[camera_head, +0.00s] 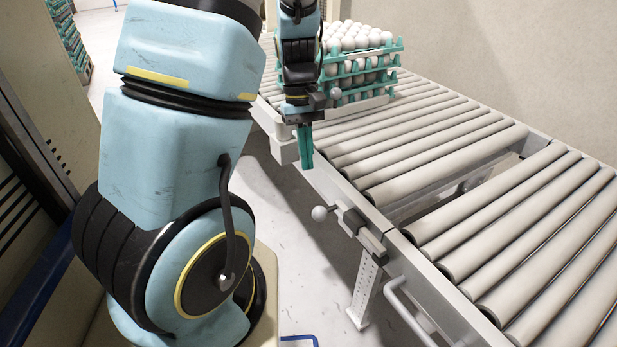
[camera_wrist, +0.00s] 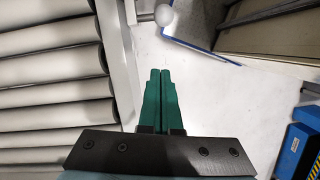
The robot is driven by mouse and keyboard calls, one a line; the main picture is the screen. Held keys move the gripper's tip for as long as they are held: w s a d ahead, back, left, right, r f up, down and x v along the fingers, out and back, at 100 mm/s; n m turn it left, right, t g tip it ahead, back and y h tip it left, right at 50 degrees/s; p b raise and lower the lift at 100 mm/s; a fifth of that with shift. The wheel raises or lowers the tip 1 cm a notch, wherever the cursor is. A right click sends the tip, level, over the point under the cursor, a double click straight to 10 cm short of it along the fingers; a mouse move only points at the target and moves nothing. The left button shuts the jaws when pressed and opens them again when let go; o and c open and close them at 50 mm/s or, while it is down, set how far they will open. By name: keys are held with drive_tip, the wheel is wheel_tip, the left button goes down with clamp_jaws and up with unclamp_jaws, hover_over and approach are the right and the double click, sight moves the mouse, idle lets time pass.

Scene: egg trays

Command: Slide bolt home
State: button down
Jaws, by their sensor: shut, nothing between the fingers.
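The bolt shows in the head view on the conveyor's side rail, with a pale round knob (camera_head: 319,213) sticking out to the left and a dark block (camera_head: 361,233) behind it. The knob also shows at the top of the wrist view (camera_wrist: 164,14), beyond my fingertips. My gripper (camera_head: 307,168) has green fingers pointing down beside the rail, up and left of the knob and apart from it. In the wrist view the fingers (camera_wrist: 161,72) are together with nothing between them. How far the bolt is slid in is not clear.
A roller conveyor (camera_head: 420,160) runs along the right, with a gap before a nearer roller section (camera_head: 520,225). A pale handle (camera_head: 405,305) sticks out from the nearer rail. Stacked green egg trays (camera_head: 395,47) stand on the far rollers. Pale floor lies below the rail.

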drive_tip(key=shift+v, duration=1.1)
drive_tip(key=s+a+r+m+t+p, duration=0.2)
drive_tip(key=s+a+r+m+t, duration=0.2)
drive_tip(key=a+r, duration=0.3)
drive_tip(key=a, duration=0.3)
drive_tip(key=shift+s+a+p, duration=0.2)
drive_tip(key=shift+a+p, duration=0.1)
drive_tip(key=shift+a, duration=0.05)
drive_tip(key=c, duration=1.6)
unclamp_jaws()
